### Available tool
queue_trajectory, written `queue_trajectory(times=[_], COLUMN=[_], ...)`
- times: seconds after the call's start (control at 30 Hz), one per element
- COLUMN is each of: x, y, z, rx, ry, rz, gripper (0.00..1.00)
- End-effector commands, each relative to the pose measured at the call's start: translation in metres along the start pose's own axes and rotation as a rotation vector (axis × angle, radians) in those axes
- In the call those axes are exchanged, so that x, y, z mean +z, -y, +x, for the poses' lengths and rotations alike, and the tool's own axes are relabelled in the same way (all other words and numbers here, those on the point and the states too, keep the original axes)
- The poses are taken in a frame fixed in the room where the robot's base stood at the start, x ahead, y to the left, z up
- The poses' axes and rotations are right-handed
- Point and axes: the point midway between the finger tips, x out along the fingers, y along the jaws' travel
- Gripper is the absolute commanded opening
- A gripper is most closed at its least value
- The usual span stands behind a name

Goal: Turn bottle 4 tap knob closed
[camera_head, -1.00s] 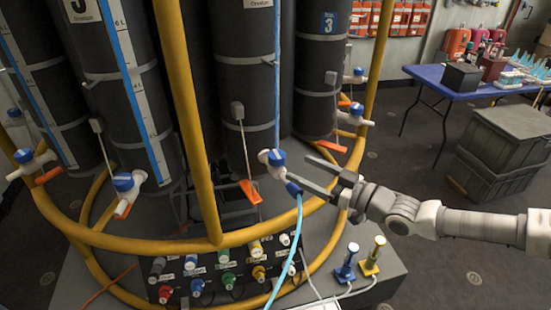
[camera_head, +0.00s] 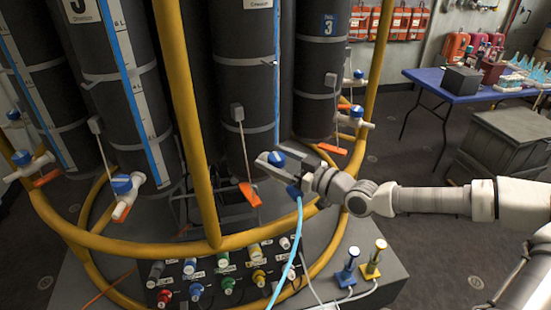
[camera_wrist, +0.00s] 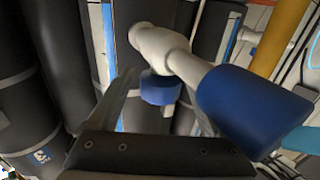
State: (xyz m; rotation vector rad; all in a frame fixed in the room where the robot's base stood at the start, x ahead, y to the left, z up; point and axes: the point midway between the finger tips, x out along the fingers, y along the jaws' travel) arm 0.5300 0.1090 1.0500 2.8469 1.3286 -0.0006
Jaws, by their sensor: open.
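A white tap with a blue knob (camera_head: 277,158) sits low in front of the central dark bottle (camera_head: 243,70). That bottle's number is not visible, so I cannot confirm it is bottle 4. My gripper (camera_head: 272,167) is open at this tap and partly hides it. In the wrist view, the blue knob (camera_wrist: 160,90) lies between my spread fingers (camera_wrist: 162,82), with the white tap body (camera_wrist: 158,42) beyond it. I cannot tell if either finger touches the knob. A large blue hose fitting (camera_wrist: 250,105) lies right of the knob, close to the right finger.
A yellow rail (camera_head: 190,120) rises left of the tap and curves below it. A light-blue hose (camera_head: 293,250) hangs from the fitting. Similar taps (camera_head: 124,190) stand on neighbouring bottles. A panel of coloured connectors (camera_head: 225,275) lies below. A blue table (camera_head: 435,82) stands at right.

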Motion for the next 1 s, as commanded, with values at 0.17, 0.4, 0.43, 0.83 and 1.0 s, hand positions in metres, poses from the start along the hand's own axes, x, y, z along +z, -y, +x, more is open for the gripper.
queue_trajectory(times=[0.17, 0.4, 0.43, 0.83, 1.0], x=[0.0, 0.0, 0.0, 0.0009, 0.0016], y=[0.0, 0.0001, 0.0001, 0.0005, 0.0008], z=[-0.0002, -0.0002, -0.0002, -0.0001, 0.0], rx=[0.0, 0.0, 0.0, 0.022, 0.066], ry=[0.0, 0.0, 0.0, 0.001, 0.003], rz=[0.0, 0.0, 0.0, -0.001, -0.002], gripper=[0.58, 0.15, 0.09, 0.0, 0.0])
